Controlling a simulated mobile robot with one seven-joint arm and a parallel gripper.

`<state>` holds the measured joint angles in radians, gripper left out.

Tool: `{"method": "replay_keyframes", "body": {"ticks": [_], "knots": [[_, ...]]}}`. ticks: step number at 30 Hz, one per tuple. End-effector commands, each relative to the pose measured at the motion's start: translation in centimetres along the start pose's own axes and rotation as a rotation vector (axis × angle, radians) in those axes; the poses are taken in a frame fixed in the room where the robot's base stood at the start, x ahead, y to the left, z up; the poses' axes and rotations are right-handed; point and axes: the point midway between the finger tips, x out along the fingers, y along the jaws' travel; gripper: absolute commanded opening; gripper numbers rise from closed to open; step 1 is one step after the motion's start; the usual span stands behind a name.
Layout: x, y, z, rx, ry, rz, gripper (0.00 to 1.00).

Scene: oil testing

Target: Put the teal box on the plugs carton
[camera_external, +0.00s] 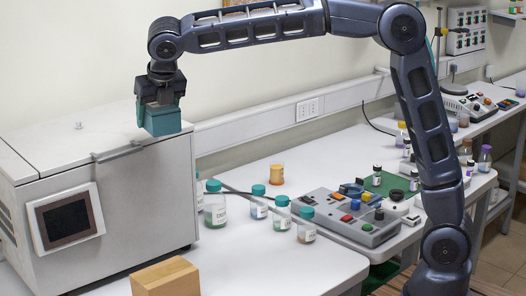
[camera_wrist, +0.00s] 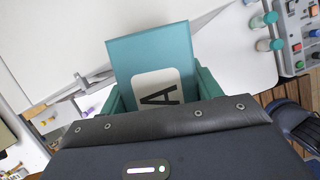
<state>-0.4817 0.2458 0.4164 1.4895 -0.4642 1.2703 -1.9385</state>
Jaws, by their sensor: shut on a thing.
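The teal box (camera_external: 162,122) is held in my gripper (camera_external: 160,104), raised in the air. In the external view it shows at the right end of the grey machine's top; I cannot tell its exact height over it. In the wrist view the teal box (camera_wrist: 148,50) has a white label with a black letter A and sits between the two green fingers. A brown carton (camera_external: 165,278), which looks like the plugs carton, stands on the white bench at the bottom of the external view, below and apart from my gripper. No writing on it can be read.
The large grey machine (camera_external: 100,175) with a dark screen and front handle stands at the left. Several teal-capped bottles (camera_external: 258,201) and an orange jar (camera_external: 276,174) stand right of it. A grey control box (camera_external: 346,217) is further right. The bench (camera_external: 270,262) near the carton is clear.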

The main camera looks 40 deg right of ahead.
Motion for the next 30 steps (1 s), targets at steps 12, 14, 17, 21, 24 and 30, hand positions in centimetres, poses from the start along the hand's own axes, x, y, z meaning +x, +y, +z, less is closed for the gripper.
{"method": "replay_keyframes", "body": {"ticks": [12,14,17,21,24,30], "knots": [[-3.9,5.6,-9.4,-0.186,-0.004,0.077,0.37],[-4.3,6.0,-10.3,-0.203,-0.005,0.083,0.37],[-2.6,6.0,-11.1,-0.208,-0.003,0.08,0.37],[0.1,6.0,-12.2,-0.207,-0.003,0.08,0.37],[2.2,6.0,-13.1,-0.207,-0.002,0.08,0.37],[5.3,6.0,-14.3,-0.206,-0.004,0.082,0.37]]}}
